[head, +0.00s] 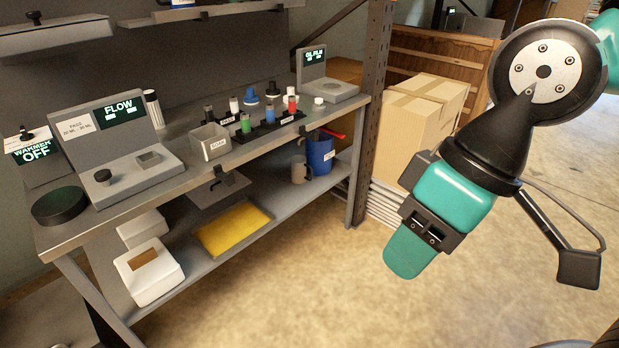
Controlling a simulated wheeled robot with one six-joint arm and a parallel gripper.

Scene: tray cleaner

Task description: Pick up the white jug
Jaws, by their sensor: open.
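No clearly white jug stands out in the head view. A small greyish jug or mug (299,170) with a handle stands on the lower shelf, just left of a blue bucket (320,155). The upper shelf edge is close above it. My gripper (405,254), teal and black, hangs in the air right of the bench, pointing down and left. It is open and well apart from the jug. The space between its fingers is hidden by the viewing angle.
The workbench (185,181) carries a FLOW device (122,112), a grey bin (210,142), several small bottles and a scale (333,90). Below are white boxes (153,277) and a yellow pad (232,229). A rack post (371,110) and cardboard boxes (420,125) stand right. Front floor is clear.

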